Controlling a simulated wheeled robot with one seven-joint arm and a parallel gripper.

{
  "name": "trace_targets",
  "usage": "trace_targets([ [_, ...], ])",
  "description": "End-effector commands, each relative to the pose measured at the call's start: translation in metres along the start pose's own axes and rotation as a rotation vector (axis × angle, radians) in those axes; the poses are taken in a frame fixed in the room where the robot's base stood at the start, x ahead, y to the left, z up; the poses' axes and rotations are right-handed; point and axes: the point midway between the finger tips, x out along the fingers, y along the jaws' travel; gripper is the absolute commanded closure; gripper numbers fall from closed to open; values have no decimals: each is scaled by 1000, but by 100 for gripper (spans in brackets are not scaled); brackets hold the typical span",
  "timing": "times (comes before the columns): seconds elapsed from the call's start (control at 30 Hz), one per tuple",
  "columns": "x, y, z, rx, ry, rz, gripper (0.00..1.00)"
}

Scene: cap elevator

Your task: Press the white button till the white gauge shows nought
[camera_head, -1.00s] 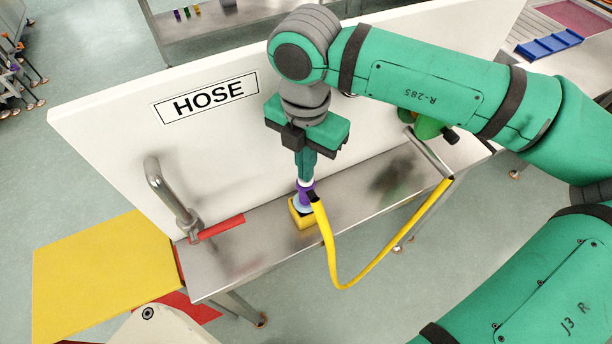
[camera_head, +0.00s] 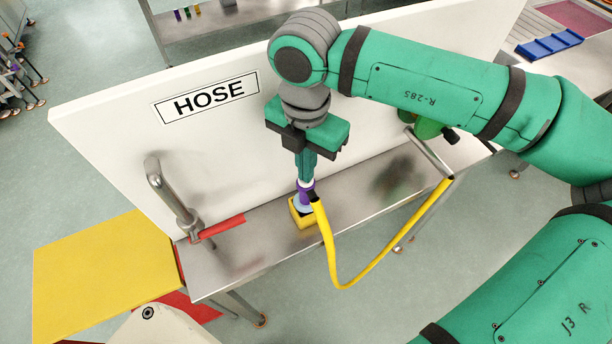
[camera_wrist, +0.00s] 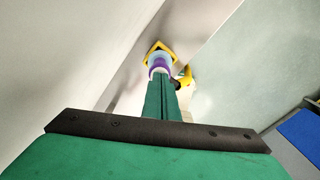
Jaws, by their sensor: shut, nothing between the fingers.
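My gripper (camera_head: 306,177) points straight down with its fingers shut and nothing between them. Its tips are at a small white part (camera_head: 305,184) on top of a purple fitting (camera_head: 306,193); I take this for the white button. In the wrist view the shut fingers (camera_wrist: 160,80) reach to the same purple fitting (camera_wrist: 158,62). They look to touch the white part, but whether it is pushed in I cannot tell. The fitting stands upright on a pale blue piece and a yellow block (camera_head: 303,219). I see no white gauge in either view.
A yellow hose (camera_head: 345,286) loops from the fitting to a metal pipe at the right. A white board marked HOSE (camera_head: 206,98) stands behind the steel shelf (camera_head: 240,265). A bent metal pipe with a red handle (camera_head: 220,227) stands at the left.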

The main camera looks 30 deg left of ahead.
Motion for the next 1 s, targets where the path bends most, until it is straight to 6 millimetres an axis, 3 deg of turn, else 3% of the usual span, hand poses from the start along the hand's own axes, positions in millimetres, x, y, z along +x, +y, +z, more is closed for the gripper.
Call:
trace_targets([
  [0.27, -1, 0, -1, -1, 3, -2, 100],
  [1.0, -46, 0, 0, -1, 0, -1, 100],
])
